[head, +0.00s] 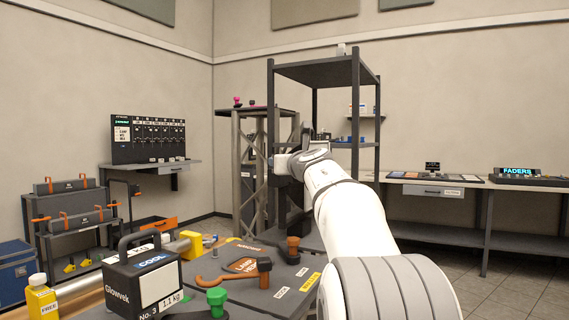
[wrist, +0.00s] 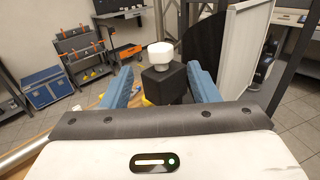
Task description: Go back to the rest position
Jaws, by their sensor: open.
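My gripper (wrist: 160,72) shows in the wrist view as two blue fingers spread wide apart, so it is open. A dark block-shaped object with a white round cap (wrist: 162,53) appears between the fingers in that view; I cannot tell how far beyond them it is. In the head view my white arm reaches from the lower right toward the middle of the picture. Its far end is near the dark shelf rack, and the fingers cannot be made out there. No object is visibly held.
In the head view a black Glowvek case (head: 125,283), a green-knobbed clamp (head: 217,300) and an orange-handled tool (head: 240,271) crowd the near bench. A tall dark shelf rack (head: 370,110) stands behind my arm. A blue case (wrist: 47,88) sits on the floor at left.

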